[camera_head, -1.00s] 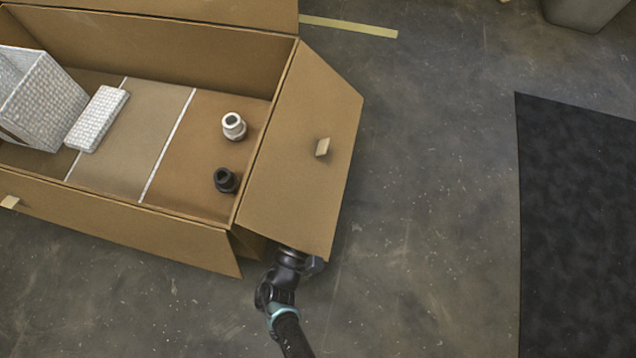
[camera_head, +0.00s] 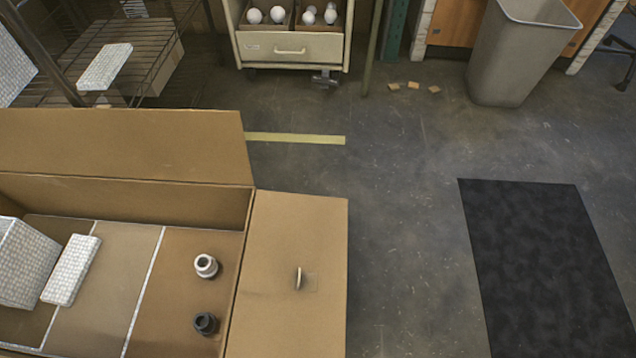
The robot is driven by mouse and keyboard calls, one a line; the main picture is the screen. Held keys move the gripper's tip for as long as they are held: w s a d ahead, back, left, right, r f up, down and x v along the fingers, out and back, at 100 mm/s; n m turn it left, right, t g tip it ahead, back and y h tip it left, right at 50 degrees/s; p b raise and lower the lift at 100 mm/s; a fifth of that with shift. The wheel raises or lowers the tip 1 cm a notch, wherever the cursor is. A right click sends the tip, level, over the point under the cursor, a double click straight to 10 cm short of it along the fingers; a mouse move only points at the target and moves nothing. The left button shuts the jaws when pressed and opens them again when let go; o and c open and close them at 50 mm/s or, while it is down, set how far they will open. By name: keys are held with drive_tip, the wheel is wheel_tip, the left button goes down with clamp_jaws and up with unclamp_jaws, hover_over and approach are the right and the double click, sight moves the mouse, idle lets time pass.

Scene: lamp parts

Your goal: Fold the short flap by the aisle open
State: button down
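The short flap (camera_head: 285,235) at the right end of the cardboard box (camera_head: 246,225) is folded outward, lying away from the opening. A small pale tab (camera_head: 298,278) stands up near its middle. The flap's lower edge is cut off by the bottom of the picture. My gripper is not in view, so whether it touches the flap cannot be seen.
Inside the box are a white socket (camera_head: 206,266), a black socket (camera_head: 205,323) and white textured pieces (camera_head: 71,269). The far long flap (camera_head: 120,145) is open. Floor right of the flap is clear.

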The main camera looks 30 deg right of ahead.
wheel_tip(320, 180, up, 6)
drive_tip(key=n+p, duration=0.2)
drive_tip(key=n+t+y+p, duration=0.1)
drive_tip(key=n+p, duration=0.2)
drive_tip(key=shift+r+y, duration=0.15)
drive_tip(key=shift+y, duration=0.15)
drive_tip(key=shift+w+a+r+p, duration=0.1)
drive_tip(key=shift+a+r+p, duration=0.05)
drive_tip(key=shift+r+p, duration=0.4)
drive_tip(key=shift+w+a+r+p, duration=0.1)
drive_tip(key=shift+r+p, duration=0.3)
drive_tip(key=shift+p, duration=0.2)
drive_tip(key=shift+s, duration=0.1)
